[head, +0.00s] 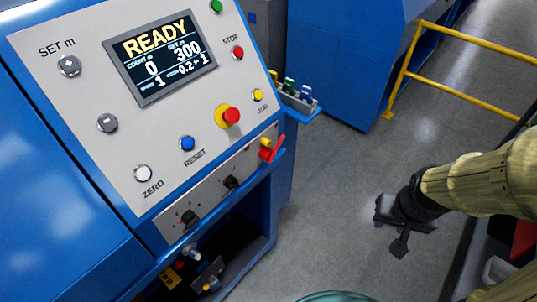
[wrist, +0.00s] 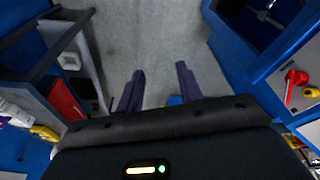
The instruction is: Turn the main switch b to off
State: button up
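A red lever handle with a yellow part (head: 271,149) sits at the right end of the lower grey strip on the blue machine; it looks like the main switch, but I can read no label on it. The handle slants up to the right in the head view. A red handle also shows at the right edge of the wrist view (wrist: 294,84). My gripper (head: 392,232) hangs over the grey floor, well to the right of the handle and apart from it. In the wrist view its two fingers (wrist: 160,72) are spread with only floor between them.
The control panel (head: 130,95) carries a READY screen, coloured buttons and a red mushroom button (head: 231,116). Two black knobs (head: 231,182) sit left of the handle. A small tray (head: 297,100) juts out behind it. Yellow railing (head: 460,88) stands at the back right. Floor between is clear.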

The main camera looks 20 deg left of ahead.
jog(key=shift+o, duration=1.1)
jog(key=shift+s, duration=0.1)
jog(key=o, duration=0.3)
jog(key=shift+w+f, duration=0.15)
jog(key=shift+w, duration=0.05)
jog(key=w+a+f+n+t+y+b, duration=0.3)
jog(key=w+a+f+n+t+b, duration=0.15)
jog(key=w+f+n, duration=0.5)
jog(key=w+a+n+y+b, duration=0.1)
jog(key=a+n+y+b, duration=0.1)
jog(key=a+y, duration=0.4)
jog(key=w+a+f+n+y+b, duration=0.1)
jog(key=a+n+y+b, duration=0.1)
jog(key=a+y, duration=0.5)
jog(key=shift+w+a+f+n+t, duration=0.3)
jog(key=shift+a+n+t, duration=0.05)
jog(key=shift+n, duration=0.5)
